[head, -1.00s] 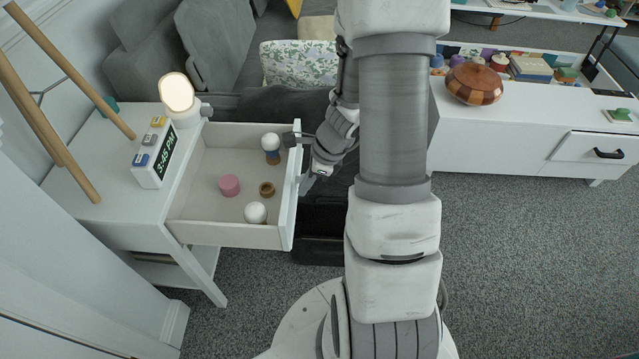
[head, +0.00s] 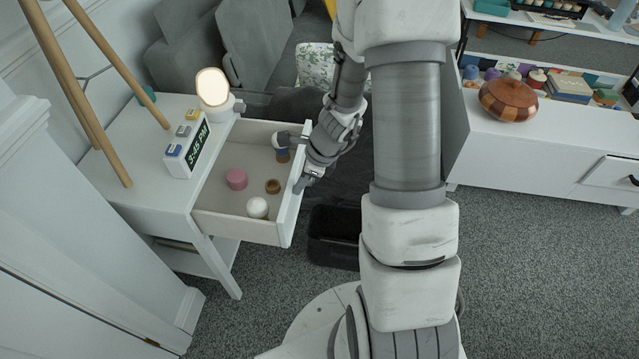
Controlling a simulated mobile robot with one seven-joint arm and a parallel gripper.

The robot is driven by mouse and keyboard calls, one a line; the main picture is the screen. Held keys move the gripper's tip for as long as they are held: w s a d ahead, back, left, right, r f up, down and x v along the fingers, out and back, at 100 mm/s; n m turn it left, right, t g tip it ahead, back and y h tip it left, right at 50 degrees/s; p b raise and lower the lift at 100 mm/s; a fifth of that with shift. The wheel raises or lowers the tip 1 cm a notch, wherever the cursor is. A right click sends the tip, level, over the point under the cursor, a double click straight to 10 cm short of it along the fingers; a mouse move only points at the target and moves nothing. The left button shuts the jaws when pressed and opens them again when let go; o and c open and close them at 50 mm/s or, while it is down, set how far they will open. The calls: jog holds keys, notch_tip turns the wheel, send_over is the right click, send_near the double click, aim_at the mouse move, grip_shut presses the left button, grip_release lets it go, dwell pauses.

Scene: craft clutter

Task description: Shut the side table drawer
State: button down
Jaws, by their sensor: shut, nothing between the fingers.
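The white side table (head: 140,199) stands at the left. Its drawer (head: 288,212) is pulled partly out to the right. Inside are a pink cylinder (head: 236,179), a small brown ring (head: 273,186), a white ball (head: 257,208) and a blue-and-brown object (head: 282,155) near the back corner. My gripper (head: 286,138) is shut and empty.
A lamp (head: 212,88) and a clock (head: 187,154) stand on the table top beside a wooden tripod leg (head: 97,95). A black bin (head: 333,238) is on the floor right of the drawer. A white cabinet (head: 540,145) stands at the right.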

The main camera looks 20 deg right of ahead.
jog(key=w+a+p, duration=0.7)
jog(key=w+a, duration=0.3)
jog(key=a, duration=0.5)
jog(key=shift+w, duration=0.1)
